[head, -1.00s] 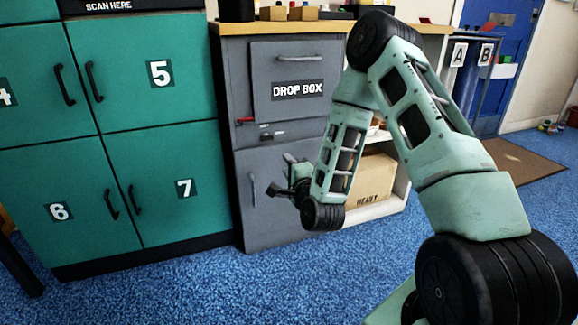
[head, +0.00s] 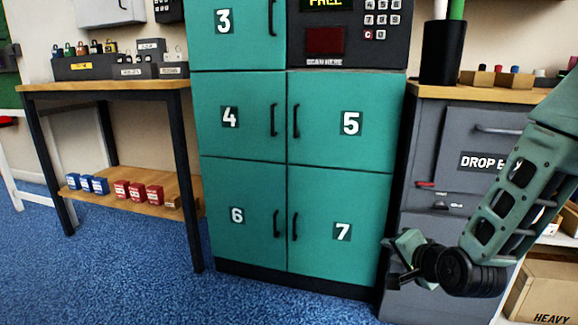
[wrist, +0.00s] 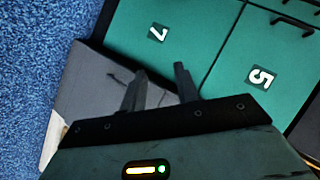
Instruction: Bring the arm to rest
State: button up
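My arm reaches in from the right side of the head view, folded low. My gripper (head: 396,268) hangs in front of the lower part of the grey drop box cabinet (head: 428,225), near the right edge of the green lockers. In the wrist view my gripper's two dark fingers (wrist: 161,68) stand apart with nothing between them. Behind them show the grey cabinet side and the green doors 7 (wrist: 165,20) and 5 (wrist: 235,50). I cannot tell the exact distance from the fingers to the cabinet.
Green lockers (head: 240,180) with closed doors stand in the middle. A wooden-topped table (head: 110,85) with padlocks and small boxes is at the left. A carton marked HEAVY (head: 545,290) sits on a low shelf at right. Blue carpet (head: 130,270) lies clear in front.

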jog(key=s+a+r+n+g+y, duration=0.1)
jog(key=s+a+r+n+g, duration=0.2)
jog(key=s+a+n+g, duration=0.7)
jog(key=s+r+n+g+h+p, duration=0.1)
jog(key=s+r+n+h, duration=0.2)
jog(key=s, duration=0.8)
jog(key=s+r+n+g+p, duration=0.1)
jog(key=s+r+n+p, duration=0.3)
jog(key=s, duration=0.7)
notch_tip(320, 180, up, 36)
jog(key=p, duration=3.4)
jog(key=shift+w+r+n+p, duration=0.15)
jog(key=shift+w+n+p, duration=0.15)
jog(key=shift+w+p, duration=0.1)
